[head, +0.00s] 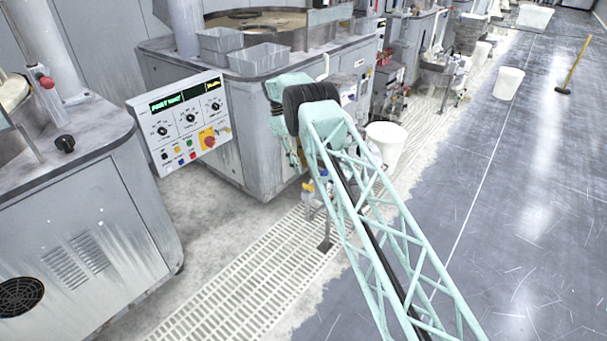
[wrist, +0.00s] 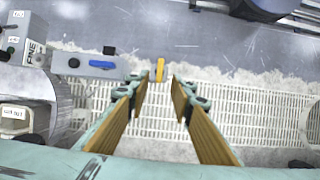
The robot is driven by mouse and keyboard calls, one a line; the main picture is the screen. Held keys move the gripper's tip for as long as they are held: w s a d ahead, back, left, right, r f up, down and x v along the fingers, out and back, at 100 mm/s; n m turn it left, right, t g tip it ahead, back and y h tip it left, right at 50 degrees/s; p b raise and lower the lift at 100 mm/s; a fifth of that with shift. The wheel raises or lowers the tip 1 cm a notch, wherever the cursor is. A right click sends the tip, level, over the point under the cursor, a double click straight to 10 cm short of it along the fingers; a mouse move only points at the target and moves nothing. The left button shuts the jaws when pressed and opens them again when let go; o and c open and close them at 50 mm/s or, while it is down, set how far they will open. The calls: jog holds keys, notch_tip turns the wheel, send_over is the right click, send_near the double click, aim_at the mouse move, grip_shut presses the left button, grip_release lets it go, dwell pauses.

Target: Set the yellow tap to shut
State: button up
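The yellow tap handle (wrist: 160,70) shows in the wrist view as a small upright bar, a little beyond my fingertips and between them in the picture. My gripper (wrist: 159,83) is open, with one tan-padded finger on each side and nothing between the pads. I see no contact between the fingers and the handle. In the head view a small yellow part (head: 308,187) shows low beside my arm, probably the same handle. My arm hides most of the gripper in the head view. The tap's body is hard to make out.
A blue lever (wrist: 102,64) sits on a grey body left of the yellow handle. A box labelled FINE (wrist: 35,53) is at the far left. Floor grating (wrist: 255,118) lies below. A control panel (head: 183,123) and a white bin (head: 385,142) stand near my arm.

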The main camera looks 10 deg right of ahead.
jog(key=shift+v, duration=1.4)
jog(key=shift+r, duration=0.1)
